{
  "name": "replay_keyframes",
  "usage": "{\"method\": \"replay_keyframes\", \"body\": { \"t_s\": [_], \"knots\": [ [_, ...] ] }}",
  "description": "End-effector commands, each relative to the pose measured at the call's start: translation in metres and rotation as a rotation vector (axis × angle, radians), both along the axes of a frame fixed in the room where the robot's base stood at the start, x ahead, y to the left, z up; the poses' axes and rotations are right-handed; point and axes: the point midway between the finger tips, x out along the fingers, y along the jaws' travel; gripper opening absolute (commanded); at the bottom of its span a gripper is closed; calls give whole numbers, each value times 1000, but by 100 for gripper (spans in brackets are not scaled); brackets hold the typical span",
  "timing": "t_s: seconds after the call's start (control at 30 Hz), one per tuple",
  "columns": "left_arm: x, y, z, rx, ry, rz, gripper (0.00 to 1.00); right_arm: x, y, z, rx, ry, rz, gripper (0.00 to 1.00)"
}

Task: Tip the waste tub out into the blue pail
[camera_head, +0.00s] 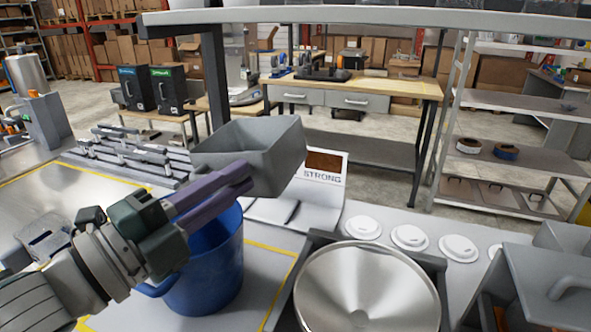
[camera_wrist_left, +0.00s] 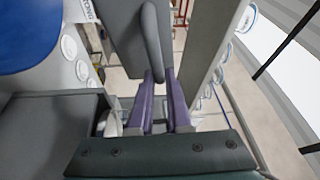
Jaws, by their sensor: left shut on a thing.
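The waste tub (camera_head: 278,164) is a grey open box, held in the air above and to the right of the blue pail's rim in the head view. It looks close to upright, with a slight tilt. I see part of its inner walls, but its floor and any contents are hidden. My left gripper (camera_head: 243,178) has purple fingers shut on the tub's near side. In the left wrist view the fingers (camera_wrist_left: 160,85) close on the tub's handle (camera_wrist_left: 152,42). The blue pail (camera_head: 213,272) stands on the bench below my left gripper, which partly covers its mouth. My right gripper is not in view.
A wide metal funnel bowl (camera_head: 366,285) stands right of the pail. White lids (camera_head: 410,237) lie in a row behind it. A box marked STRONG (camera_head: 322,168) stands behind the tub. A grey bin with a handle (camera_head: 550,280) is at the right. A shelf beam (camera_head: 370,20) crosses overhead.

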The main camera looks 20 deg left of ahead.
Motion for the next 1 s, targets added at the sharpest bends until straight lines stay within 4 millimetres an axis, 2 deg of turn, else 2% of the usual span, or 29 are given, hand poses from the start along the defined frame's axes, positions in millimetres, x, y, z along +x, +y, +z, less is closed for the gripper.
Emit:
{"method": "replay_keyframes", "body": {
  "t_s": [0.03, 0.37, 1.0],
  "knots": [
    [0, 1, -3, -36, -8, 0, 0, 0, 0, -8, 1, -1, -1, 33],
    [-1, 6, 3, -285, -51, -1, 0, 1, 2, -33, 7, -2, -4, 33],
    [-7, 41, 11, -858, -144, -2, 0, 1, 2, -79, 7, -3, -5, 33]
  ]
}}
